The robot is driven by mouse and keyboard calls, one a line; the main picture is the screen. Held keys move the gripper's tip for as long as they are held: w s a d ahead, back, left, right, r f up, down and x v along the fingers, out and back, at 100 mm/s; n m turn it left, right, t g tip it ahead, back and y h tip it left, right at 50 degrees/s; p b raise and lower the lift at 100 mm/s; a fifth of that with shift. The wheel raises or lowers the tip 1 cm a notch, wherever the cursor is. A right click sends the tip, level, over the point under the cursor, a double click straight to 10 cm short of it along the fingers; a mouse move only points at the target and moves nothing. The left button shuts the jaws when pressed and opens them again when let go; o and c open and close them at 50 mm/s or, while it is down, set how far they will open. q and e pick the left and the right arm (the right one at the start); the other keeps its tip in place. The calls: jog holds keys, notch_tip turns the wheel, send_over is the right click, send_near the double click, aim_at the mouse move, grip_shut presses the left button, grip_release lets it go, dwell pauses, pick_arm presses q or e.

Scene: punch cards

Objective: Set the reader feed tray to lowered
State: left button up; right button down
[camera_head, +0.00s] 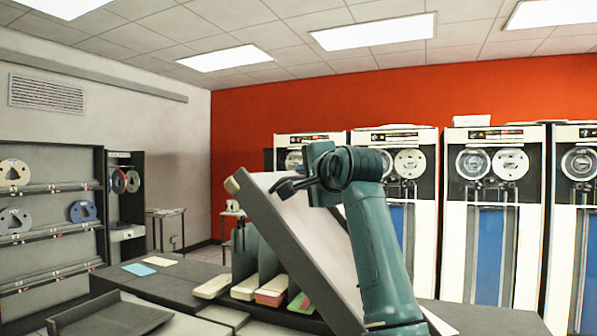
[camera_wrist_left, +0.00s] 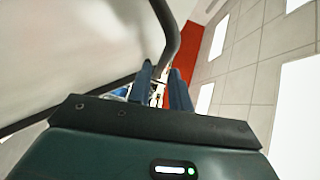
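The reader feed tray (camera_head: 287,245), a dark-edged panel with a pale inner face, stands raised at a steep tilt in the head view. A beige knob (camera_head: 232,185) sits at its upper left corner. My left gripper (camera_head: 283,187) is at the tray's upper part, in front of its pale face. In the left wrist view the blue fingers of my left gripper (camera_wrist_left: 161,82) are apart, with a narrow gap between them. The tray's dark rim (camera_wrist_left: 168,35) passes close to the fingertips; I cannot tell whether they touch. My right gripper is not in view.
Card stacks (camera_head: 270,290) lie on the dark counter (camera_head: 185,275) left of the tray. A blue card (camera_head: 139,269) lies farther left. A low dark tray (camera_head: 110,318) is at front left. Tape cabinets (camera_head: 490,230) stand behind at right; a reel rack (camera_head: 45,215) stands at left.

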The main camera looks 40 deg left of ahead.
aim_at(299, 178)
pick_arm(q)
jog(key=shift+p+x, duration=0.4)
jog(key=shift+x, duration=1.55)
jog(key=shift+c, duration=0.4)
grip_shut()
